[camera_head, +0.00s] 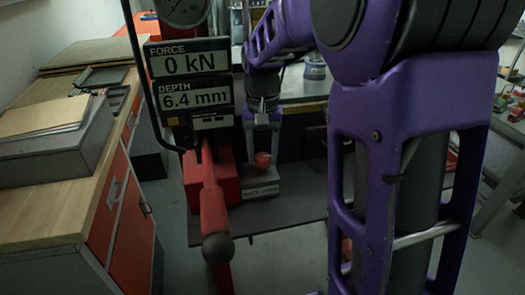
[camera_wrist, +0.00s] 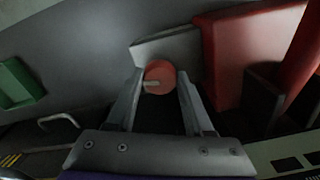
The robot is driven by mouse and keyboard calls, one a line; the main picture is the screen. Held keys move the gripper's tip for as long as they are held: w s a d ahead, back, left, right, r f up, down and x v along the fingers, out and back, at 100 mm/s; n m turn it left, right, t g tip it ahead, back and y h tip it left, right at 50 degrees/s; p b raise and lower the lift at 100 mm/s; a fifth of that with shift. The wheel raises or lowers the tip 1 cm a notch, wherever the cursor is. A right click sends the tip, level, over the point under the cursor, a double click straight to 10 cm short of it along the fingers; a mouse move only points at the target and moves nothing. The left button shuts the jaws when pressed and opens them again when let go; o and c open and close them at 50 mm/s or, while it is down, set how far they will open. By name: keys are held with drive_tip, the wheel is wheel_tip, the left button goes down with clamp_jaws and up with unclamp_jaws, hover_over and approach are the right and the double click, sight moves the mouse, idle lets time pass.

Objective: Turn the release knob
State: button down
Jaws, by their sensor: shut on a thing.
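The release knob (camera_wrist: 161,76) is round and red with a pale pointer mark, which points left in the wrist view. In the head view the knob (camera_head: 263,160) sits on a grey labelled block (camera_head: 262,187) beside the red press. My gripper (camera_wrist: 158,85) is shut on the knob, one finger on each side. In the head view my gripper (camera_head: 262,153) comes down on the knob from above; its fingertips are small and dim there.
A red lever with a dark ball end (camera_head: 217,249) stands in front of the press. The display (camera_head: 190,80) reads 0 kN and 6.4 mm. A wooden bench (camera_head: 60,210) with red drawers is at left. A green object (camera_wrist: 17,84) shows in the wrist view.

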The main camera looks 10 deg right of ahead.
sight(263, 157)
drive_tip(key=shift+n, duration=1.1)
drive_tip(key=shift+c, duration=1.4)
unclamp_jaws()
wheel_tip(263, 157, up, 18)
drive_tip(key=shift+f, duration=0.25)
